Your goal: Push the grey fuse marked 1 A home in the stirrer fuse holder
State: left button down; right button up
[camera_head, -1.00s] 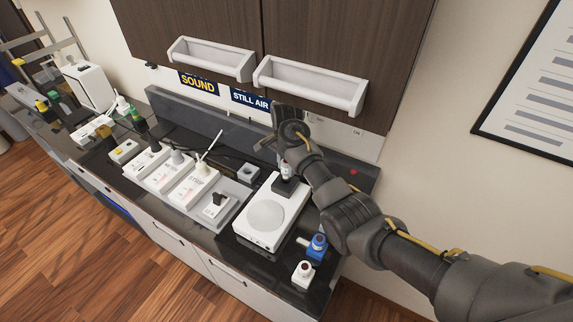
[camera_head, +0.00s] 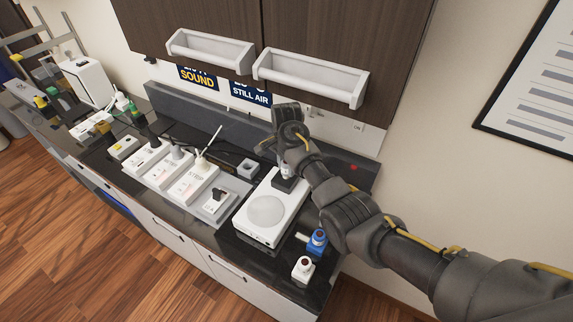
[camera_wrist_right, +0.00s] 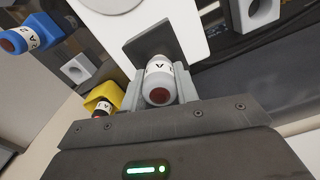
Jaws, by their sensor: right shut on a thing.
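My right gripper (camera_head: 286,166) is shut on the grey fuse (camera_wrist_right: 158,80), which has a white label and a red-brown end facing the wrist camera. The label's marking is only partly readable, with an A visible. The fuse also shows small in the head view (camera_head: 286,172). It is at the dark fuse holder (camera_head: 284,184) on the back part of the white stirrer (camera_head: 262,226). The holder also shows behind the fuse in the wrist view (camera_wrist_right: 152,42). How deep the fuse sits in it I cannot tell. My left gripper is out of view.
A yellow piece (camera_wrist_right: 105,93) is near my jaws. A grey block with a hole (camera_head: 248,170) and white devices (camera_head: 192,184) are to the left. A wall shelf (camera_head: 312,77) hangs above.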

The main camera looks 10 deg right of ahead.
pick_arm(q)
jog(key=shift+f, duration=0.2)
pick_arm(e)
jog(key=shift+f, duration=0.7)
jog(key=o, duration=1.1)
jog(key=shift+c, duration=0.2)
